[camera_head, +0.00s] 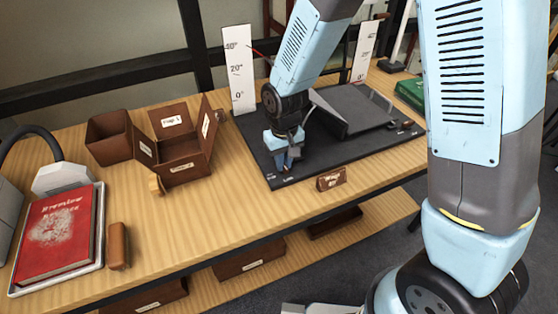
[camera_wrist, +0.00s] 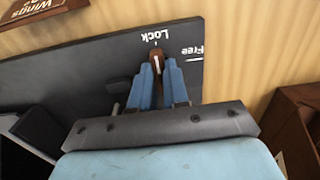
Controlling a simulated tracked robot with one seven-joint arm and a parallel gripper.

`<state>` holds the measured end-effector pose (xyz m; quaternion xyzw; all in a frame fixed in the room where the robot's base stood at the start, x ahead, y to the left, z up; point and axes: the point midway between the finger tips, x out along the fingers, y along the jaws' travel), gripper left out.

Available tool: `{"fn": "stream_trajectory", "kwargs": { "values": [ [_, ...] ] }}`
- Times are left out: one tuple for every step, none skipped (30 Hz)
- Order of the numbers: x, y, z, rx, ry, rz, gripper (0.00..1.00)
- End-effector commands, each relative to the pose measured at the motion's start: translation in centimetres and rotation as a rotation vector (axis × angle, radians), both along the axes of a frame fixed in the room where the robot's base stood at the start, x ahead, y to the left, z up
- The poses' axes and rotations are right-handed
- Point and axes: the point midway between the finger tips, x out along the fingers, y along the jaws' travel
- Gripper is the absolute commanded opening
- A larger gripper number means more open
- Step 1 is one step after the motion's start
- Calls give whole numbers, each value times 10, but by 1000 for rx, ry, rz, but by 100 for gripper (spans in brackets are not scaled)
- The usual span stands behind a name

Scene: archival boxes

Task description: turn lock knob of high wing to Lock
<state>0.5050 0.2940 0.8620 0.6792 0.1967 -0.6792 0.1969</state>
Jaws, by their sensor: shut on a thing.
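In the wrist view a brown lock knob (camera_wrist: 157,62) sits between the two blue fingers of my gripper (camera_wrist: 158,82). The gripper is shut on it. The knob's tip points at the mark beside the word "Lock" (camera_wrist: 149,36). The word "Free" (camera_wrist: 191,52) stands beside another mark to the right. In the head view my gripper (camera_head: 289,164) is down at the front left of the black board (camera_head: 320,165), and the knob is largely hidden there. A grey wing (camera_head: 352,108) rests tilted on the board, with two angle scales (camera_head: 238,70) (camera_head: 364,50) behind it.
A small brown label block (camera_head: 331,179) stands at the board's front edge. Open brown boxes (camera_head: 182,150) stand to the left, and a red book (camera_head: 58,232) lies in a tray at far left.

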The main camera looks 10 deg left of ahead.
Motion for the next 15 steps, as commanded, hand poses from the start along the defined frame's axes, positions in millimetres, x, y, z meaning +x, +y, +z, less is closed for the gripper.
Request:
{"fn": "stream_trajectory", "kwargs": {
  "values": [
    [-1, 0, -1, -2, 3, 4, 0],
    [-1, 0, -1, -2, 3, 4, 0],
    [-1, 0, -1, -2, 3, 4, 0],
    [-1, 0, -1, -2, 3, 4, 0],
    [-1, 0, -1, -2, 3, 4, 0],
    [-1, 1, -1, -1, 2, 4, 0],
    [-1, 1, -1, -1, 2, 4, 0],
    [-2, 1, -1, -1, 2, 4, 0],
    [-1, 1, -1, 0, 2, 4, 16],
    [-1, 1, -1, 0, 2, 4, 19],
    [-1, 1, -1, 0, 2, 4, 22],
    [-1, 1, -1, 0, 2, 3, 25],
    [-1, 1, -1, 0, 2, 3, 28],
    [-1, 1, -1, 0, 1, 3, 31],
    [-1, 1, -1, 0, 1, 3, 35]
  ]
}}
